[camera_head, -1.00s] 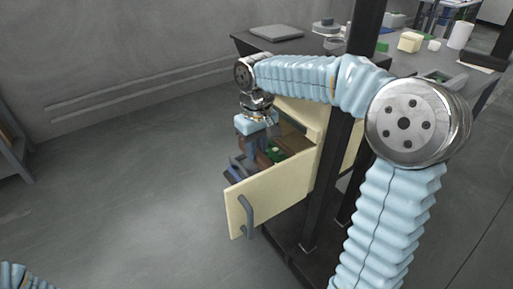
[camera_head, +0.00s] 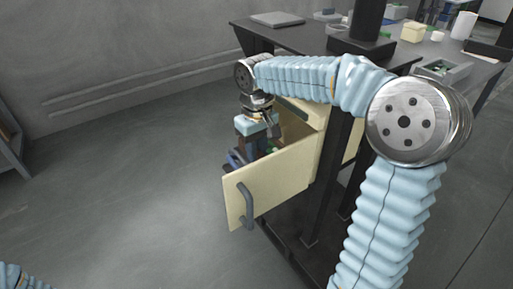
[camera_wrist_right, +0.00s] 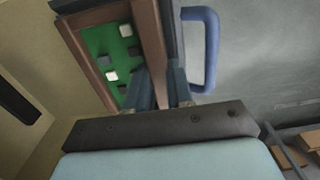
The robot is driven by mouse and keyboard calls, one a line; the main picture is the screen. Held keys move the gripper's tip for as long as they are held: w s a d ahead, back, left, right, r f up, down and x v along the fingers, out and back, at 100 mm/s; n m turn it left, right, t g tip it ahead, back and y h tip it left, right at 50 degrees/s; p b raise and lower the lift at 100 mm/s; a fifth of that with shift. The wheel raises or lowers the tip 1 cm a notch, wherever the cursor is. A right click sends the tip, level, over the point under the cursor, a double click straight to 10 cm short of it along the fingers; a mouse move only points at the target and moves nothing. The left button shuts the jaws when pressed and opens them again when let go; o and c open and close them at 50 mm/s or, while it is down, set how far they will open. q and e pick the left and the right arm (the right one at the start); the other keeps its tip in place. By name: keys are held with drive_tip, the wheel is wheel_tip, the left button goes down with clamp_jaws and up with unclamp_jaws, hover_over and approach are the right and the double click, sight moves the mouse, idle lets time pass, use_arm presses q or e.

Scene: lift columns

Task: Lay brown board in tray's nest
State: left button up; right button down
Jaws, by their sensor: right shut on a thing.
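The brown board (camera_wrist_right: 85,53), a brown frame around a green face with small grey and white blocks, shows in the right wrist view. My right gripper (camera_wrist_right: 166,94) is shut on the board's edge. In the head view my right gripper (camera_head: 252,140) points down at the open drawer (camera_head: 275,187), with the board mostly hidden behind it and the drawer front. A grey tray (camera_head: 458,77) with something green in it stands on the dark table at the right. My left gripper is out of view; only a bit of my left arm shows.
A blue handle-shaped piece (camera_wrist_right: 211,45) lies close beside the board. The dark table (camera_head: 300,37) stands above the drawer, with a dark post (camera_head: 368,18) on it. A cream block (camera_head: 413,32) and white cylinder (camera_head: 463,25) stand there.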

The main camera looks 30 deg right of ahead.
drive_tip(key=shift+f+b, duration=0.3)
drive_tip(key=shift+f, duration=0.45)
idle(0.8)
drive_tip(key=c, duration=0.9)
unclamp_jaws()
drive_tip(key=shift+a, duration=0.1)
drive_tip(key=shift+c, duration=0.3)
drive_tip(key=shift+r+p, duration=0.2)
drive_tip(key=shift+p, duration=0.1)
drive_tip(key=o, duration=0.3)
drive_tip(key=shift+a+r, duration=0.1)
drive_tip(key=shift+r, duration=0.15)
drive_tip(key=shift+r+p, duration=0.55)
drive_tip(key=shift+p, duration=0.15)
